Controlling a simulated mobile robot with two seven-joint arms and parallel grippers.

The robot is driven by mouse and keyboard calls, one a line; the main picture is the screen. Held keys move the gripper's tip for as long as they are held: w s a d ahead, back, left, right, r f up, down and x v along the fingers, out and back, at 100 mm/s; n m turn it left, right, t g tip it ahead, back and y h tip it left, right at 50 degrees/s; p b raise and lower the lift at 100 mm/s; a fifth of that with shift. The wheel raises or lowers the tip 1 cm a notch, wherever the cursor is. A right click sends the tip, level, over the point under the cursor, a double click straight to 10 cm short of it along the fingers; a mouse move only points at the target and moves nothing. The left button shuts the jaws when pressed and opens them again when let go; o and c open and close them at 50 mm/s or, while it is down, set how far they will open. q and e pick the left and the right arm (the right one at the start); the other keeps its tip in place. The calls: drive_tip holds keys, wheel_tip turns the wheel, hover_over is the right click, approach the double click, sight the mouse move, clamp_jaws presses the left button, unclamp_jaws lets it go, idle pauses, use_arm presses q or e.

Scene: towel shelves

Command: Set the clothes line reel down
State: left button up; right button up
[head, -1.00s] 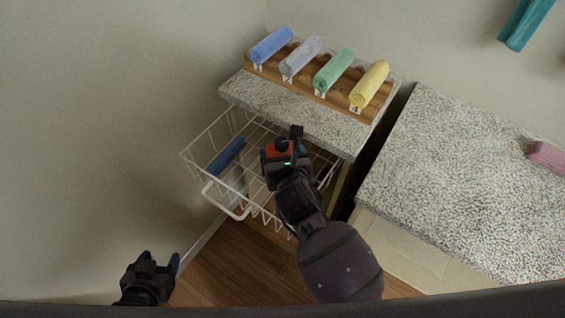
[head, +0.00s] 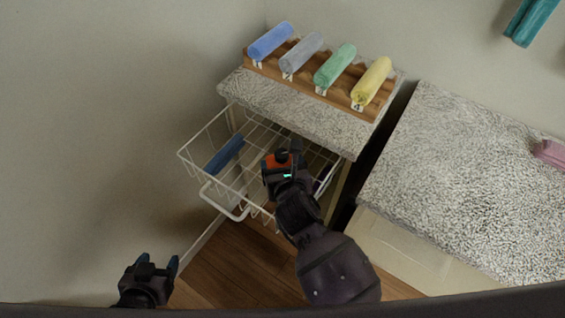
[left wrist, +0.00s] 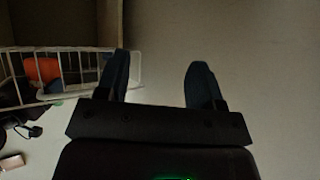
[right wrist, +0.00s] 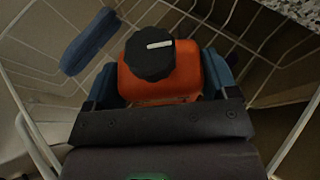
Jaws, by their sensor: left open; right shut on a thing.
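The clothes line reel is an orange box with a black knob (right wrist: 150,56), held between the two fingers of my right gripper (right wrist: 165,85) in the right wrist view. In the head view the reel (head: 270,161) shows at the tip of my right arm, over the white wire basket (head: 200,186). In the left wrist view orange (left wrist: 42,70) shows behind the basket's wires. I cannot tell whether the reel touches the basket floor. My left gripper (head: 157,264) is open and empty at the lower left; its fingers stand apart in the left wrist view (left wrist: 158,85).
A dark blue rolled cloth (head: 224,155) lies in the basket's left part. Above it, a speckled shelf (head: 290,110) bears a wooden rack (head: 318,84) with blue, grey, green and yellow towel rolls. A speckled counter (head: 450,190) with a pink roll (head: 549,153) stands at right.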

drive_tip(key=o, duration=0.9)
drive_tip(key=shift+r, duration=0.25)
drive_tip(key=v, duration=0.4)
drive_tip(key=p+v, duration=0.1)
drive_tip(key=v, duration=0.3)
drive_tip(key=p+v, duration=0.1)
drive_tip(key=v, duration=0.3)
drive_tip(key=shift+r, duration=0.35)
